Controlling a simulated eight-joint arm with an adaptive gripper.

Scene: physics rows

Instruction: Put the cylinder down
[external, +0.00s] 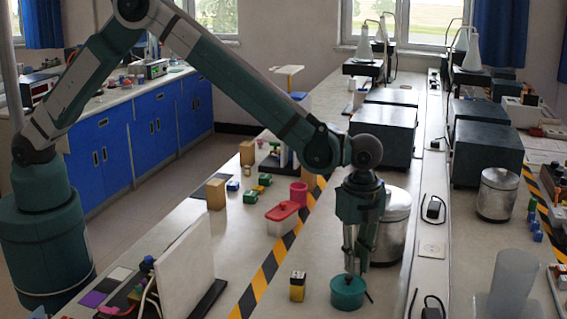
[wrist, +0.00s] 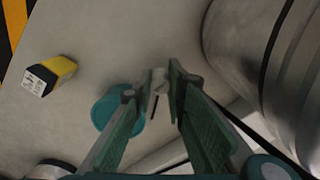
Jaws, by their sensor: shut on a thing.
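My gripper (external: 352,268) points down above the table, over or just behind a teal round dish (external: 347,292). In the wrist view, the fingertips (wrist: 158,86) are shut on a small pale grey piece, which looks like the cylinder (wrist: 160,76). The fingers hide most of it, and in the external view I cannot make it out. The teal dish (wrist: 108,112) lies left of the fingertips in the wrist view, partly behind a finger. I cannot tell whether the cylinder touches the table.
A yellow and black block (external: 297,286) stands left of the dish. A large metal canister (external: 395,225) stands close behind my gripper. A red-lidded container (external: 282,218) is farther back left. A thin dark rod or cable lies near the dish. Bare table (wrist: 105,35) shows beyond the fingertips.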

